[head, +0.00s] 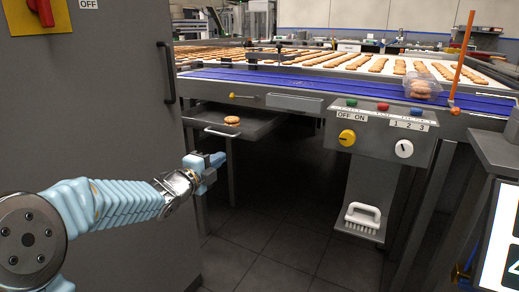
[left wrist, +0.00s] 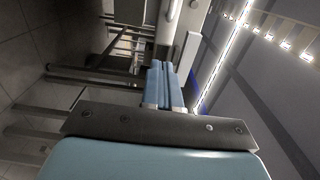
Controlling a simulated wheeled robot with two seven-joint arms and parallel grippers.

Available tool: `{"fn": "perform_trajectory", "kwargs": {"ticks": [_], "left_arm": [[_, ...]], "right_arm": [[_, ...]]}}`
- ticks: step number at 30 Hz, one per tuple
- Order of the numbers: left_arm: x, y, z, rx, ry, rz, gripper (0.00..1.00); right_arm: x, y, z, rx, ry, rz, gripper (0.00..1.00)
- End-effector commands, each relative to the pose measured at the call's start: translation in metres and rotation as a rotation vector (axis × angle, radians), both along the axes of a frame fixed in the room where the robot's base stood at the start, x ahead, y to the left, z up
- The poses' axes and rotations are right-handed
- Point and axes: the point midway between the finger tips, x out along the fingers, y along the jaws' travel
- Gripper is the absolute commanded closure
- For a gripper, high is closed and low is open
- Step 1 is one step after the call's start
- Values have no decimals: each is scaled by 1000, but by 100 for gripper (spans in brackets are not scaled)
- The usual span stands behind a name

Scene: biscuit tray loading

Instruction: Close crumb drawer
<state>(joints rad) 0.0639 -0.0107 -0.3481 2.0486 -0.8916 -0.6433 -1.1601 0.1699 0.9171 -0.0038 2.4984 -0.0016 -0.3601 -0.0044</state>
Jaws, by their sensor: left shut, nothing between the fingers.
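The crumb drawer (head: 262,128) is a grey tray under the blue-edged conveyor in the head view. It sticks out towards me, with a pale bar handle (head: 222,134) on its front and a biscuit (head: 232,120) lying in it. My left gripper (head: 222,157) is shut and empty, below and in front of the drawer's handle, with a gap that I cannot judge exactly. In the left wrist view its blue fingers (left wrist: 163,85) lie together. My right gripper is not in view.
A grey cabinet (head: 90,130) with a black handle stands close on the left. A control box (head: 380,132) with knobs and buttons hangs right of the drawer. A white brush (head: 362,215) sits on a lower bracket. The floor below the drawer is clear.

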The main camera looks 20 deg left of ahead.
Motion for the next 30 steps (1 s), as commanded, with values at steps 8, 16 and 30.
{"fn": "perform_trajectory", "kwargs": {"ticks": [8, 16, 30], "left_arm": [[46, -5, 0, 0, 5, -4, 100], [102, -10, 0, -2, 4, -2, 100], [137, -12, -1, -5, 4, -1, 100]], "right_arm": [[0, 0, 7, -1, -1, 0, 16], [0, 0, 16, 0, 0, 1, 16], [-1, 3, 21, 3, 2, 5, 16]]}}
